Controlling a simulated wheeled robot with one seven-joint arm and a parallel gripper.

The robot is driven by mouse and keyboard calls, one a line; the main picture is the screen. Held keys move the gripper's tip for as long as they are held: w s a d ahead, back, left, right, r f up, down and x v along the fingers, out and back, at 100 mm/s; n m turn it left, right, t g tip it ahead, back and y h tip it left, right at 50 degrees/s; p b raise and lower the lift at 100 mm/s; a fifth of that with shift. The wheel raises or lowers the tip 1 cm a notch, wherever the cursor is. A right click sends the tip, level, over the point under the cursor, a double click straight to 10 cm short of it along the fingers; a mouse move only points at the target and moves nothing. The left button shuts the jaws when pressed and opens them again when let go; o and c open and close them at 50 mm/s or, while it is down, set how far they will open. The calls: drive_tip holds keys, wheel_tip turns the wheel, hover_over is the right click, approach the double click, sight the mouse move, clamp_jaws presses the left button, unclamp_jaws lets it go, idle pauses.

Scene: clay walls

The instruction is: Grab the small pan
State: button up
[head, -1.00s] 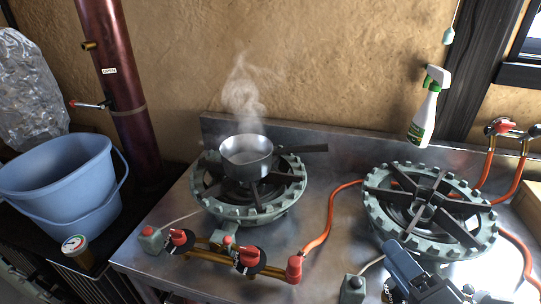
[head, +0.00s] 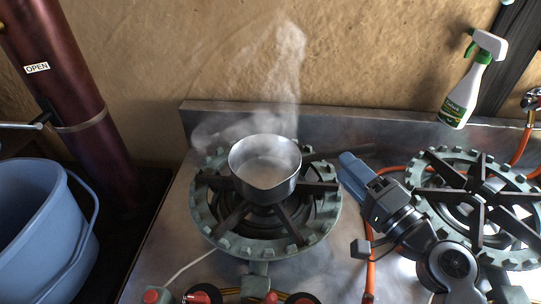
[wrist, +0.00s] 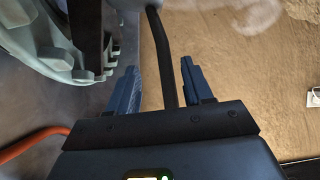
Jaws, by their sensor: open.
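The small pan (head: 265,168) is a grey metal saucepan that sits upright on the left burner (head: 215,215), with steam rising above it. In the wrist view the dark handle (wrist: 160,58) runs down between the two blue fingers of my gripper (wrist: 158,85). The fingers are open, with a gap on each side of the handle. Only a bit of the pan body shows at the top edge there.
A second burner (head: 470,200) stands to the right, under and behind my arm. An orange hose (head: 371,262) runs between the burners. A spray bottle (head: 468,85) is at the back right. A blue bucket (head: 40,225) and a dark red pipe (head: 80,110) are at the left.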

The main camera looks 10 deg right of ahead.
sight(330, 151)
drive_tip(key=x, duration=0.2)
drive_tip(key=p+x, duration=0.1)
drive_tip(key=x, duration=0.1)
drive_tip(key=p+x, duration=0.1)
drive_tip(key=x, duration=0.1)
drive_tip(key=shift+a+r, duration=0.15)
drive_tip(key=shift+r, duration=0.25)
drive_tip(key=shift+w+a, duration=0.15)
drive_tip(key=shift+w, duration=0.4)
drive_tip(key=shift+f, duration=0.1)
drive_tip(key=shift+c, duration=0.3)
clamp_jaws()
